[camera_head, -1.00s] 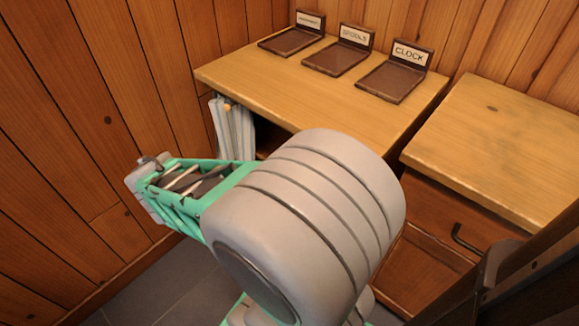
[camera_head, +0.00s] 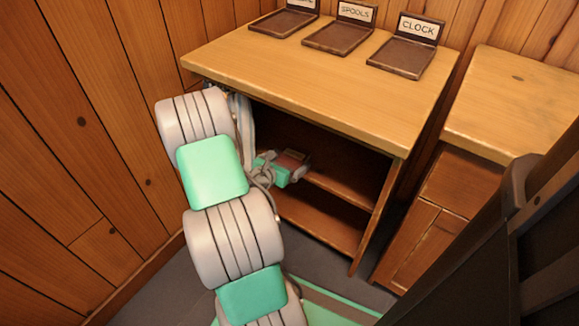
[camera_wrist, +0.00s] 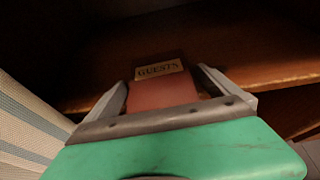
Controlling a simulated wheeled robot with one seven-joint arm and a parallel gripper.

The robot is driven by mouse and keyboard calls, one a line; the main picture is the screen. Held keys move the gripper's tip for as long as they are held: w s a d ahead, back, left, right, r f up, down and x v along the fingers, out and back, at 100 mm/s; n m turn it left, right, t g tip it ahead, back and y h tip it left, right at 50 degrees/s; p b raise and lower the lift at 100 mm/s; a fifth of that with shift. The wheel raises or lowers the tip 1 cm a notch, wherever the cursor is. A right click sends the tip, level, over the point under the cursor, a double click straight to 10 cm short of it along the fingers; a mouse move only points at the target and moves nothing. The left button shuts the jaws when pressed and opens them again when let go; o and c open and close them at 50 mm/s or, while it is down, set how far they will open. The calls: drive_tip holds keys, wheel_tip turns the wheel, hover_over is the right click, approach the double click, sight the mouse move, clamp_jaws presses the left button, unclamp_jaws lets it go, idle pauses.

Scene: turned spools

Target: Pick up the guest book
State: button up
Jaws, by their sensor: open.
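The guest book (camera_wrist: 160,92) is a reddish book with a tan label reading "GUESTS". In the wrist view it lies between the two fingers of my gripper (camera_wrist: 163,84), with its near part hidden by the gripper body. My gripper is open, one finger on each side of the book; I cannot tell whether either touches it. In the head view my gripper (camera_head: 290,166) is at the open front of the cabinet (camera_head: 300,95), near shelf height, and the book is hard to make out there.
Inside the cabinet is a wooden shelf (camera_head: 340,190). A striped curtain (camera_head: 243,120) hangs at its left side, close to my arm, and fills the wrist view's left edge (camera_wrist: 30,125). Labelled trays, including CLOCK (camera_head: 408,55) and SPOOLS (camera_head: 337,36), stand on top. A drawer unit (camera_head: 510,110) is at right.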

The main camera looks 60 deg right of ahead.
drive_tip(key=shift+d+f, duration=0.15)
drive_tip(key=shift+d, duration=0.35)
drive_tip(key=shift+c, duration=0.3)
drive_tip(key=c, duration=1.5)
